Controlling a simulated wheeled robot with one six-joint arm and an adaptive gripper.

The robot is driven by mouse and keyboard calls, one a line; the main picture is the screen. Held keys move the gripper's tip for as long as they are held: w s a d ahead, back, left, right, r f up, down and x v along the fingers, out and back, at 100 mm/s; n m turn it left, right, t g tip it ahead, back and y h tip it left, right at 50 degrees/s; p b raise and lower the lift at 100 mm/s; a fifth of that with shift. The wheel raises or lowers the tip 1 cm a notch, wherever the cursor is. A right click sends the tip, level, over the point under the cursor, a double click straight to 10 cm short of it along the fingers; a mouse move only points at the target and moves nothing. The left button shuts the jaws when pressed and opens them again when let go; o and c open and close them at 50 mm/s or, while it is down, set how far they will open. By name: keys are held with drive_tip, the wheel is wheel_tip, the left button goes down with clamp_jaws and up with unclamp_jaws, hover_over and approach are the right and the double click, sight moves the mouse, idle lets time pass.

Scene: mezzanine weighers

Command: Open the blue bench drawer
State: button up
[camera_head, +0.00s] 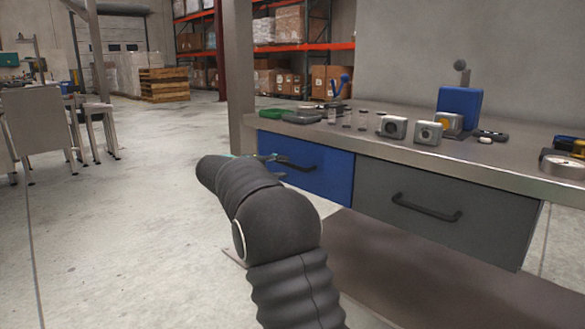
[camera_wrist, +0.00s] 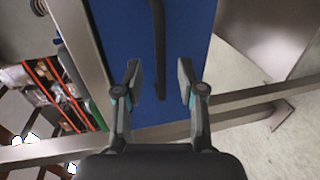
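The blue drawer (camera_head: 332,178) is under the workbench top, left of a grey drawer, and its front looks flush with the bench. Its dark bar handle (camera_head: 305,167) is partly hidden by my gripper (camera_head: 272,167). In the wrist view the blue front (camera_wrist: 200,25) fills the upper middle, and the handle (camera_wrist: 157,45) runs down from the top edge. My gripper (camera_wrist: 160,80) is open there, with one finger on each side of the handle's lower end. Neither finger visibly touches the handle. I cannot tell how deep the handle sits between them.
The grey drawer (camera_head: 445,213) has its own dark handle (camera_head: 426,207). The bench top (camera_head: 500,165) holds several small devices, a blue box (camera_head: 459,108) and a green item (camera_head: 276,114). A bench post (camera_head: 240,75) stands at the left end. Open concrete floor (camera_head: 130,220) lies to the left.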

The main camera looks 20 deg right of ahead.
sight(292, 166)
drive_tip(key=x, duration=0.5)
drive_tip(key=shift+w+d, duration=0.1)
drive_tip(key=shift+d, duration=0.25)
clamp_jaws()
